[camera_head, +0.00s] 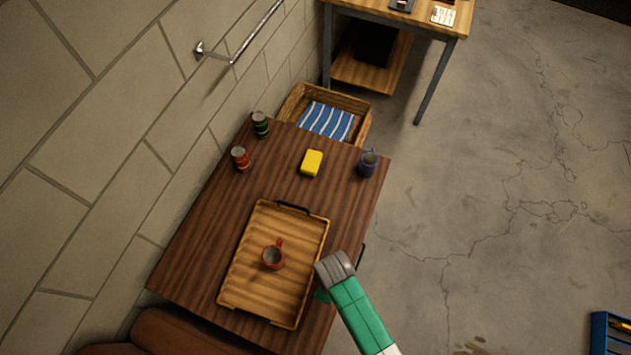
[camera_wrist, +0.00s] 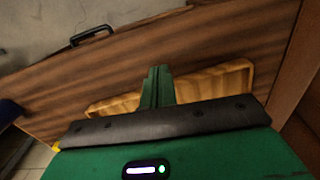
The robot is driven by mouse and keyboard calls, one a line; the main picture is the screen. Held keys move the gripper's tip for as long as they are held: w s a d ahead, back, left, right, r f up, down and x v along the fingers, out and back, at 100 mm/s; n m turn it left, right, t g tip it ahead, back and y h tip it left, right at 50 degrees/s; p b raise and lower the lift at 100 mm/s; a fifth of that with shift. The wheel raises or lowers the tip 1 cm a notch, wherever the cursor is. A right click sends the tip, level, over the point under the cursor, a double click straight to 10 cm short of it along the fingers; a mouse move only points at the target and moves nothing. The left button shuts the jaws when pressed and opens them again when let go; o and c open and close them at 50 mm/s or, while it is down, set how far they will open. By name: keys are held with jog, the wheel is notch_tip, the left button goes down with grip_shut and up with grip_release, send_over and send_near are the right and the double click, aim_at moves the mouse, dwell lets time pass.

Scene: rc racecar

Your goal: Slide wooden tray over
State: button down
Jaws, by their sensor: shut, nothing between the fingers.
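The wooden tray (camera_head: 252,300) lies flat on the dark wooden table (camera_head: 200,240), towards its near end. It has raised sides and a black handle (camera_head: 292,207) at its far end. A red mug (camera_head: 273,257) stands inside it. My gripper (camera_head: 322,296) is shut and empty, at the tray's right side, low near the tabletop. In the wrist view, my green fingers (camera_wrist: 157,85) are together in front of the tray's wooden side (camera_wrist: 225,80). I cannot tell whether they touch it. My gripper body hides part of the tray there.
A yellow block (camera_head: 312,163), a blue mug (camera_head: 367,164), a red can (camera_head: 240,158) and a green can (camera_head: 260,124) stand at the table's far end. A wall runs along the left. A basket (camera_head: 359,125) with a striped cloth sits beyond. The tabletop left of the tray is clear.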

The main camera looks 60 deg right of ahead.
aim_at(316, 284)
notch_tip(316, 284, down, 6)
jog(key=shift+b, duration=0.45)
jog(key=w, duration=0.4)
jog(key=shift+f, duration=0.1)
jog(key=shift+w, duration=0.15)
